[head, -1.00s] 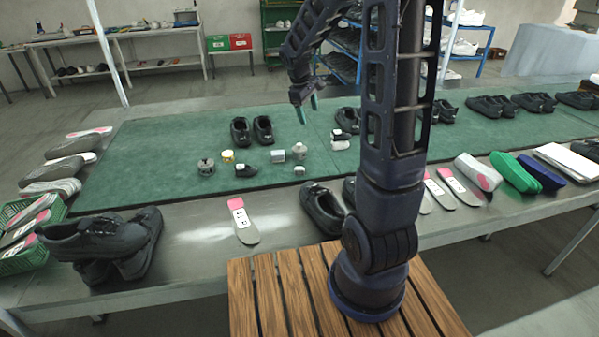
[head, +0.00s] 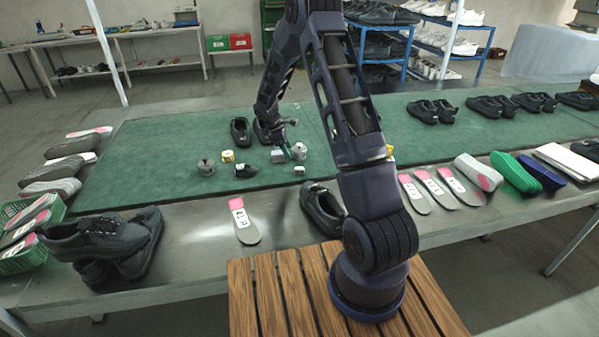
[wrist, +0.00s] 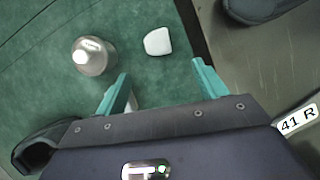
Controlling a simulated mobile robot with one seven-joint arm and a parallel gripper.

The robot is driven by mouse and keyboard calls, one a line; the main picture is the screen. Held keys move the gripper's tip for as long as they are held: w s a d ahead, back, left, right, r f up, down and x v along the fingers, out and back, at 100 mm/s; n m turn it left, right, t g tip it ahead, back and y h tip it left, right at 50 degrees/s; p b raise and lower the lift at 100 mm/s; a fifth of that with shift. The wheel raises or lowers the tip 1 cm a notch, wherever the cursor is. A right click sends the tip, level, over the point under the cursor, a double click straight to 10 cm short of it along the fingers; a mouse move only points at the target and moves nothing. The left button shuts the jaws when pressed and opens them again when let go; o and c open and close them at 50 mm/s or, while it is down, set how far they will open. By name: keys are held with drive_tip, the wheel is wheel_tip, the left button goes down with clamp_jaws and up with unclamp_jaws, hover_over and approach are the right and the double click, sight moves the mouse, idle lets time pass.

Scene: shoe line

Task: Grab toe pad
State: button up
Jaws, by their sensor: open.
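A small white rounded pad (wrist: 157,41), the likely toe pad, lies on the green mat near its dark front edge. In the head view this pad (head: 299,171) sits in front of a grey capped container (head: 299,151). My gripper (wrist: 160,75) is open and empty, its teal fingers apart; the pad lies just beyond the fingertips in the wrist view. In the head view my gripper (head: 289,151) hangs over the small items, beside the grey container. A pale block (head: 278,156) is partly hidden behind the left finger in the wrist view.
The grey container (wrist: 93,57) stands close to the left finger. A black shoe (head: 322,208) and a labelled insole (head: 243,225) lie on the table's front strip.

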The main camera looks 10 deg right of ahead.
drive_tip(key=f, duration=0.1)
hover_over(297, 168)
drive_tip(key=a, duration=0.2)
drive_tip(key=f, duration=0.4)
drive_tip(key=shift+w+a+f, duration=0.1)
drive_tip(key=shift+w+f, duration=0.2)
drive_tip(key=shift+w, duration=0.1)
drive_tip(key=shift+d+x, duration=0.1)
drive_tip(key=shift+x, duration=1.25)
drive_tip(key=shift+d+x, duration=0.15)
drive_tip(key=shift+x, duration=1.2)
drive_tip(key=shift+w+r, duration=0.15)
drive_tip(key=c, duration=1.1)
